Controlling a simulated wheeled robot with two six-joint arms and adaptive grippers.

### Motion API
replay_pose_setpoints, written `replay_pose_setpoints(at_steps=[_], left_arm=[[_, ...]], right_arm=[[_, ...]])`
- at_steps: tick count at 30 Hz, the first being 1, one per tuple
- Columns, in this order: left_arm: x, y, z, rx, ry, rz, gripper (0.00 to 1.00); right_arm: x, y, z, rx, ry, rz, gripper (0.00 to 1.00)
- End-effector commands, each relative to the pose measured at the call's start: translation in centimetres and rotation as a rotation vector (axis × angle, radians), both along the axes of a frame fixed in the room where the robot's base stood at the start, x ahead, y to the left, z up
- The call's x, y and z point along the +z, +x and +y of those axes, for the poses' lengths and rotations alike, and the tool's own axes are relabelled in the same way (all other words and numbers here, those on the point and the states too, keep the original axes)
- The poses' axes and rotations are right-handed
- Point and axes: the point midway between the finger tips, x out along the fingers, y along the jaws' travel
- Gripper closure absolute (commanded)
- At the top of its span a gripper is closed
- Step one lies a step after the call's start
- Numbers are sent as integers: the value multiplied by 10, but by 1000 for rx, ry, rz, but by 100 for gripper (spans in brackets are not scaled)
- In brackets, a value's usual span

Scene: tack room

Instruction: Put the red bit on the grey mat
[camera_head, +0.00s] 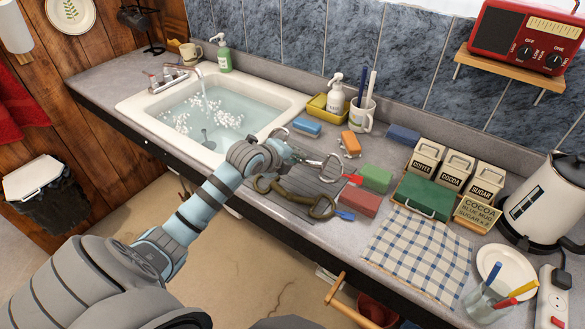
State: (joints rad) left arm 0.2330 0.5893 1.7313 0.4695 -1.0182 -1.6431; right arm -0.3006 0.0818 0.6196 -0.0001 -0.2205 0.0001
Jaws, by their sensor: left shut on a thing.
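The red bit has metal rings and a red tab (353,179). One ring (331,168) shows just right of my left gripper (291,157), and what looks like another ring shows behind it. My left gripper is shut on this bit, its fingers partly hidden by the wrist. The bit is over the ribbed grey mat (325,186), which lies on the counter right of the sink. I cannot tell whether the bit touches the mat. My right gripper is not in view.
A brown strap-like piece (294,198) lies at the mat's near edge, with a blue tab (345,215) beside it. Red (361,201) and green (375,178) blocks stand close on the right. The water-filled sink (215,112) is at left. A checked cloth (420,250) lies at right.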

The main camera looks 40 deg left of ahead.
Motion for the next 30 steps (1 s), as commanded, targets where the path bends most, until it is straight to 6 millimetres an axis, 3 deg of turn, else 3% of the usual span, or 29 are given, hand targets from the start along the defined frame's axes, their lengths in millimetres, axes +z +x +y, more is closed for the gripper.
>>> replay_pose_setpoints(at_steps=[6,11,12,16,26,30], left_arm=[[-39,0,-1,0,-1,2,100],[-40,0,-1,-2,0,-1,100],[-40,0,-1,-1,0,1,81],[-40,0,-1,-1,0,1,63],[-38,-2,0,-1,-1,1,63],[-27,-16,0,-2,3,1,63]], right_arm=[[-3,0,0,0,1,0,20],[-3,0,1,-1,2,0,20],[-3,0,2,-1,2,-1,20],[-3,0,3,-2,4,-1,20],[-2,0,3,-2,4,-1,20],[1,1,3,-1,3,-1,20]])
